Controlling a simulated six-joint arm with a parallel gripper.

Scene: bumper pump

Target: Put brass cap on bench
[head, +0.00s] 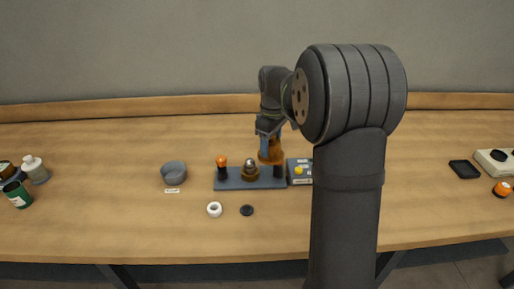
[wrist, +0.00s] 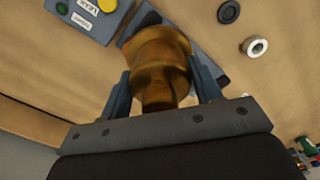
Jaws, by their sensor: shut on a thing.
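The brass cap (wrist: 158,60) is a stepped, golden-brown round piece. My gripper (wrist: 162,88) is shut on it, with one finger on each side. In the head view my gripper (head: 267,139) holds the brass cap (head: 271,153) above the right part of a blue-grey base plate (head: 233,184); I cannot tell if it touches anything below. The wooden bench (head: 120,225) spreads around, with bare wood in front of the plate.
On the plate stand an orange-topped post (head: 221,163) and a brass fitting with a silvery top (head: 250,170). A box with a yellow button (head: 299,171) stands right of it. A grey bowl (head: 173,173), white ring (head: 214,209) and black disc (head: 247,210) are nearby.

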